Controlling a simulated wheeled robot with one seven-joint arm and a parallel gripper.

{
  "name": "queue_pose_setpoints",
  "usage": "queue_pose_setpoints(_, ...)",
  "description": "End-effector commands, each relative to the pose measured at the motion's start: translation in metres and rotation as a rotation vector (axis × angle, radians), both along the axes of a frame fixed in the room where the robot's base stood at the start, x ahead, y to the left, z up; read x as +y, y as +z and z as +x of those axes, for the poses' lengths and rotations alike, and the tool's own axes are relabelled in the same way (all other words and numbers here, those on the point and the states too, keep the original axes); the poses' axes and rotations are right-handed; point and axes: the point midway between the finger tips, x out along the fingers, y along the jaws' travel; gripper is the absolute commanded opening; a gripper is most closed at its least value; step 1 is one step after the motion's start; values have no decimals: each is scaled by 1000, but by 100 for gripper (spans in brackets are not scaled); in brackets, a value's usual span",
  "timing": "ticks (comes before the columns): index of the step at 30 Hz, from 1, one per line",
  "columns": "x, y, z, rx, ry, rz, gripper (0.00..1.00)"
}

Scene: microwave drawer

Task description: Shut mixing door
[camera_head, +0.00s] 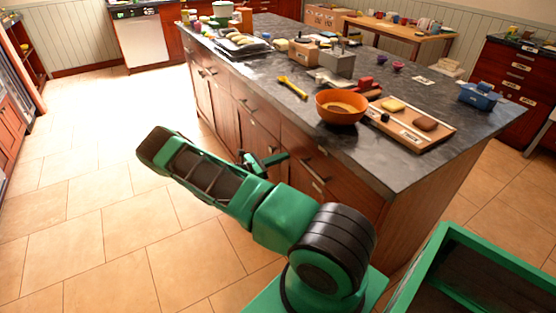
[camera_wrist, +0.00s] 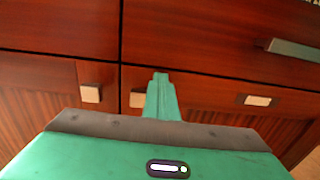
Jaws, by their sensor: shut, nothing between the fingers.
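In the wrist view, two wooden cabinet doors sit side by side below a row of drawers. The left door (camera_wrist: 40,98) has a square metal knob (camera_wrist: 91,95) near its right edge. The right door (camera_wrist: 205,98) has a knob (camera_wrist: 137,100) near its left edge and a pale label plate (camera_wrist: 257,100). No label is readable, so I cannot tell which is the mixing door. Both look flush or nearly so. My gripper (camera_wrist: 161,76) is shut and empty in front of the right door, close to the seam. In the head view my gripper (camera_head: 265,161) is beside the island's front.
The island's dark stone top (camera_head: 372,172) overhangs the cabinets. It carries an orange bowl (camera_head: 341,107), a wooden board (camera_head: 440,138) and several other items. Tiled floor (camera_head: 110,240) is clear at the left. A drawer handle (camera_wrist: 296,50) juts out at upper right.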

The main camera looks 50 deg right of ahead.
Motion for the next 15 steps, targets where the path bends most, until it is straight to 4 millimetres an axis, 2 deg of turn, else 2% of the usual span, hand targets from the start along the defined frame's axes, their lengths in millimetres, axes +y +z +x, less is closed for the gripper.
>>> queue_pose_setpoints(1, -6, 2, -2, 3, -3, -4, 0)
queue_pose_setpoints(4, 5, 1, 0, 2, -4, -4, 0)
queue_pose_setpoints(15, 80, 0, 18, -1, -4, -2, 0)
